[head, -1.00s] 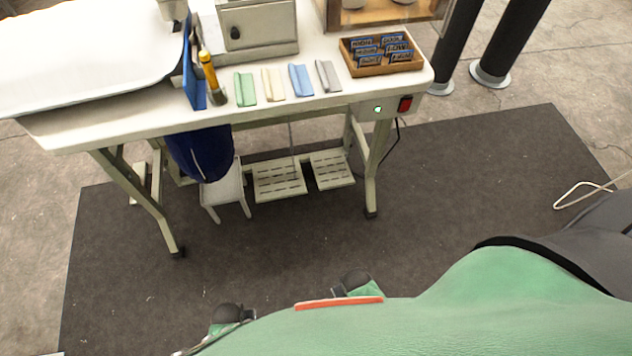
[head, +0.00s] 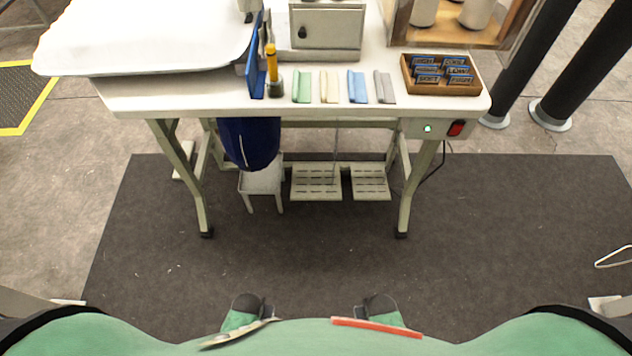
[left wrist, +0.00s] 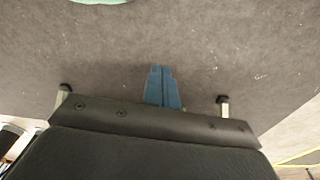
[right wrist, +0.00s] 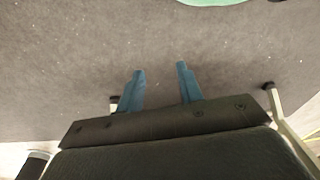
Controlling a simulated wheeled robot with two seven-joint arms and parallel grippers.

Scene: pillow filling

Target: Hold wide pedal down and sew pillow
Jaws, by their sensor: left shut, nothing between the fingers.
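The white pillow (head: 150,38) lies on the left part of the table (head: 200,98), with its left end past the table's edge. The wide pedal (head: 317,182), a slotted pale plate, sits low under the table in the head view. A narrower slotted pedal (head: 370,183) is just to its right. My left gripper (left wrist: 162,72) is shut and empty above the dark mat in the left wrist view. My right gripper (right wrist: 160,72) has its blue fingers apart with nothing between them. Neither gripper shows in the head view, and both are away from the pedals and pillow.
A grey machine housing (head: 327,28) stands behind a row of coloured folded pieces (head: 330,88). A wooden tray of labelled packs (head: 440,75) is at the right, above a red switch (head: 456,128). A dark blue bag-like shape (head: 250,143) hangs below the tabletop.

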